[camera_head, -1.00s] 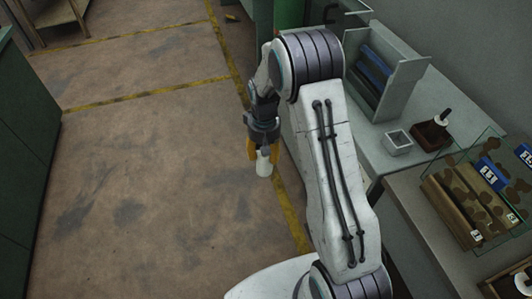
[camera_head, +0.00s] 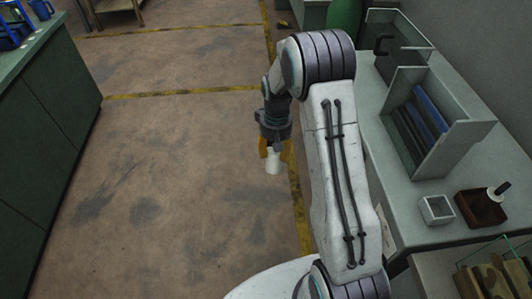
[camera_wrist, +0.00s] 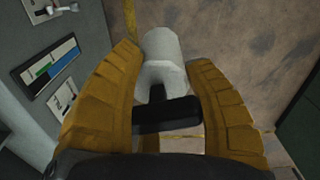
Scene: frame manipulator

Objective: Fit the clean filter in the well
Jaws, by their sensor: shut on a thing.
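My gripper (camera_head: 267,147) is shut on a white cylinder, the clean filter (camera_head: 273,161), held over the floor left of the right-hand bench. In the wrist view, the filter (camera_wrist: 162,58) sits between the yellow fingers of my gripper (camera_wrist: 166,75), and a dark bar crosses below it. A small white square open box (camera_head: 436,209) stands on the bench; I cannot tell if it is the well. Beside it, a brown box (camera_head: 480,210) holds a white piece with a dark handle (camera_head: 499,188).
The grey bench (camera_head: 452,163) bears a rack (camera_head: 432,117) with blue and dark panels. Glass-sided goods stand at the lower right. A green counter (camera_head: 50,110) stands at the left. Between them the floor (camera_head: 170,170) is clear, with yellow lines.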

